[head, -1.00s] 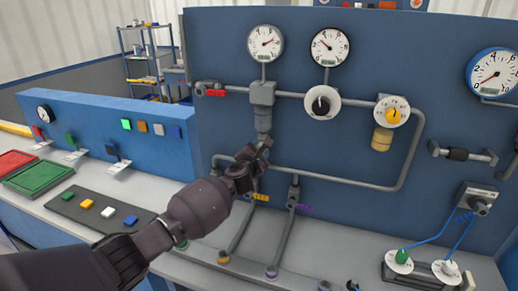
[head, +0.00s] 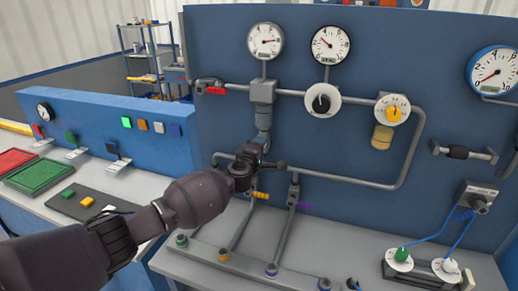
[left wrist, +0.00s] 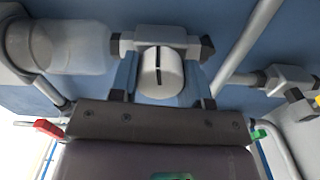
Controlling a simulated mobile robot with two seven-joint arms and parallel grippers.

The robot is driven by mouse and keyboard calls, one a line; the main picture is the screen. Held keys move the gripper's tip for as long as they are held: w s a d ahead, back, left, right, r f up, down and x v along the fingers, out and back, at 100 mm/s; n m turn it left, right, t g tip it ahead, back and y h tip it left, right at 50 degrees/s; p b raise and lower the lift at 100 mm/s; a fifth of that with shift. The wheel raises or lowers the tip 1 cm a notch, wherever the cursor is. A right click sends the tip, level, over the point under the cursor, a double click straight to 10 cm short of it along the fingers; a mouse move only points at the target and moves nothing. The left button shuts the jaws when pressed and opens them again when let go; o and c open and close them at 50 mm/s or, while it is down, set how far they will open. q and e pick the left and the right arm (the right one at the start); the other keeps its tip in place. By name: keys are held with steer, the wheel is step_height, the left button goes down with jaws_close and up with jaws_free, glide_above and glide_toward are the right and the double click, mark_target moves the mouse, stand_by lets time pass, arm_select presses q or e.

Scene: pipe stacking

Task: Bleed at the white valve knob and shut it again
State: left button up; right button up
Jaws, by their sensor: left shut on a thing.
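The white valve knob (left wrist: 160,72) shows in the left wrist view, round with a dark slot across its face, in line with a grey pipe fitting. My left gripper (left wrist: 164,84) is shut on it, with one finger on each side. In the head view my left gripper (head: 254,158) is at the lower end of the vertical pipe below the left gauge (head: 265,41). The knob is hidden behind the gripper there. My right gripper is not in view.
Pipes run close around the gripper. A red lever (head: 216,90) is up to the left. Sloping pipes stand below.

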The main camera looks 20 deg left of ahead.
arm_select(q)
steer(key=shift+m, duration=0.7)
steer(key=o, duration=0.9)
steer(key=shift+o, duration=0.2)
steer(key=shift+s, duration=0.15)
steer(key=s, duration=1)
steer(key=shift+s+a, duration=0.2)
steer(key=shift+s, duration=0.1)
